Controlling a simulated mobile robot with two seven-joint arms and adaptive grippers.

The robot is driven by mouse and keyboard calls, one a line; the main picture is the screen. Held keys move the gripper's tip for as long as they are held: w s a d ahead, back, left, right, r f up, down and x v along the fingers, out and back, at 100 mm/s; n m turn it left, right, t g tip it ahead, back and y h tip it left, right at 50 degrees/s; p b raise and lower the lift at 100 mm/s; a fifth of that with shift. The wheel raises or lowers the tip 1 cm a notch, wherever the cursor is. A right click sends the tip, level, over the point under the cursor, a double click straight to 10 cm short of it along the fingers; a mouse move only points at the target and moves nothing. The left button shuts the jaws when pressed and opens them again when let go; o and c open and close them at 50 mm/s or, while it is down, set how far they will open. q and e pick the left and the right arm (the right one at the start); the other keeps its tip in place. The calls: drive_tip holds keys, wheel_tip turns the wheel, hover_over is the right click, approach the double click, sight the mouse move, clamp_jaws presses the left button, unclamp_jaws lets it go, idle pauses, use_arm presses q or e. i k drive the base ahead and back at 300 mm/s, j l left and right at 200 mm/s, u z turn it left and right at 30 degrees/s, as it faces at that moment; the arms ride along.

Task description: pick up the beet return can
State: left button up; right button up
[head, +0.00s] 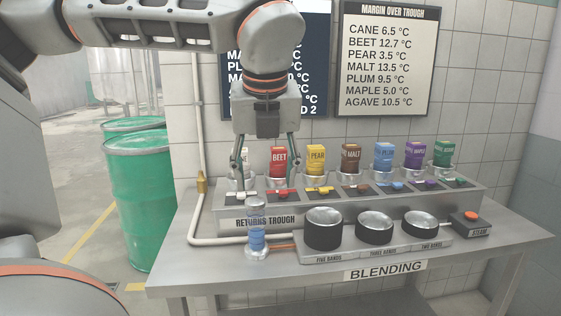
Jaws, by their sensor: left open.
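The beet return can (279,158) is red with a white BEET label. It stands upright in a clear cup in the returns trough (230,215), second from the left. My left gripper (267,172) points down at the left part of the trough, open and empty. In the picture its right finger passes beside the beet can's right edge. I cannot tell from this view whether the fingers touch the beet can. My right gripper is out of view.
Pear (316,158), malt (350,158) and several more cans stand to the right in a row. Green drums (140,190) stand left.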

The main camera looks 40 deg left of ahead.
sight(278, 163)
drive_tip(key=i+j, duration=0.4)
drive_tip(key=j, duration=0.15)
drive_tip(key=i+j, duration=0.45)
